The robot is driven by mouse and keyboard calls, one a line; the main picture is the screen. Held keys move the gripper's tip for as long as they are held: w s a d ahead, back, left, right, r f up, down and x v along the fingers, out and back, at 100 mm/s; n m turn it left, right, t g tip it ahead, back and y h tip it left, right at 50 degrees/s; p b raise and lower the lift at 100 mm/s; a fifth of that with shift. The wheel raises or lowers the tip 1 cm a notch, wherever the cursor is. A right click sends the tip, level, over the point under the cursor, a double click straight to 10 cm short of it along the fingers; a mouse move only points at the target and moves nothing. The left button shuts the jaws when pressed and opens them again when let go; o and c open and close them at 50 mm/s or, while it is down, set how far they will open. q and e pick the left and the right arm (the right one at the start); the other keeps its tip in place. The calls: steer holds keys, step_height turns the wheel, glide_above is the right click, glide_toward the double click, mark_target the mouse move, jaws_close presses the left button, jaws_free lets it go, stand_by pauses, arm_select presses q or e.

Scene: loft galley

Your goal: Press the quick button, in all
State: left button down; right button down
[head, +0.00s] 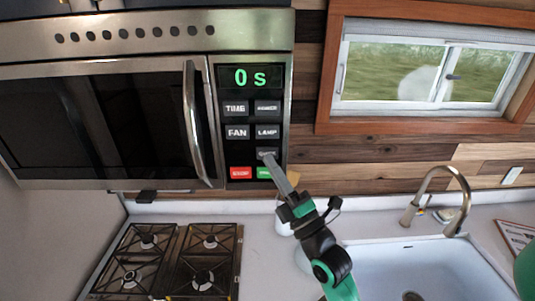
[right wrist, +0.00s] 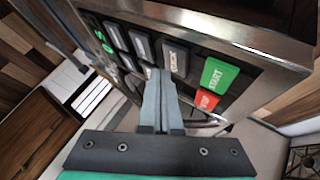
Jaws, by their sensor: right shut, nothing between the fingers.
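The microwave's control panel (head: 279,95) has a display (head: 246,77) reading "0 s". The grey quick button (head: 266,153) sits above the green start button (head: 263,173) and the red stop button (head: 240,173). In the right wrist view the fingertips (right wrist: 160,74) appear just beside that button. I cannot tell whether they touch it. My left gripper is out of view.
The time, power, fan and lamp buttons (head: 266,131) sit higher on the panel. The door handle (head: 194,122) stands out left of it. Below are a gas stove (head: 170,262), a sink (head: 425,262) and a curved faucet (head: 437,190).

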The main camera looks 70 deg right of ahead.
stand_by(0.6)
steer(key=shift+w+d+b, duration=0.15)
steer(key=shift+d+b, duration=0.15)
steer(key=shift+d, duration=0.1)
